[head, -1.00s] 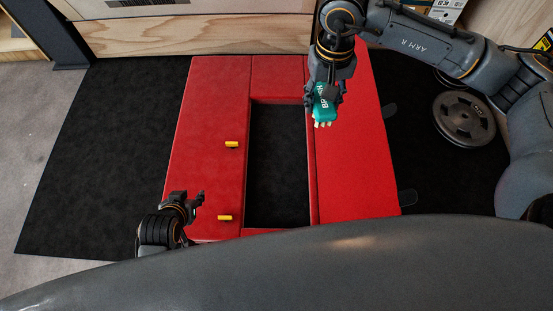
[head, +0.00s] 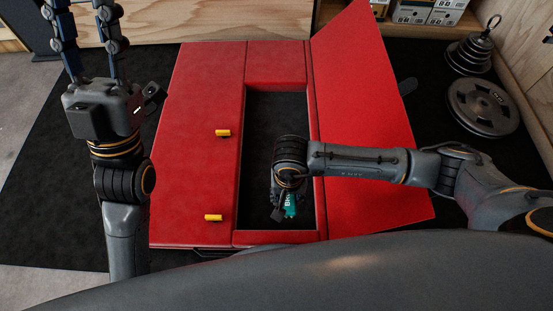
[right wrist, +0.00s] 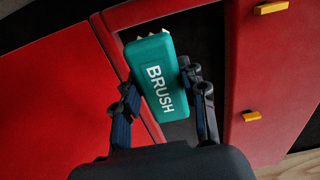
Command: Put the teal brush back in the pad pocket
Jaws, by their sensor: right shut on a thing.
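The teal brush (head: 291,205) is in my right gripper (head: 284,212), over the near end of the pad pocket (head: 264,130). The pocket is a dark rectangular opening in the red pad (head: 197,140). In the right wrist view, the fingers of that gripper (right wrist: 162,98) are shut on both sides of the brush (right wrist: 160,75), with its label facing the camera and pale bristles at the far end. The wrist hides part of the brush in the head view; its height over the pocket floor is unclear. My left gripper (head: 86,40) is raised at the left, fingers apart and empty.
A red flap (head: 365,120) lies along the pocket's right side, seemingly slanted, under my right arm. Two yellow tabs (head: 222,133) (head: 213,218) sit on the pad's left part. Weight plates (head: 483,106) and boxes (head: 430,11) stand at the right and back. Dark mat surrounds the pad.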

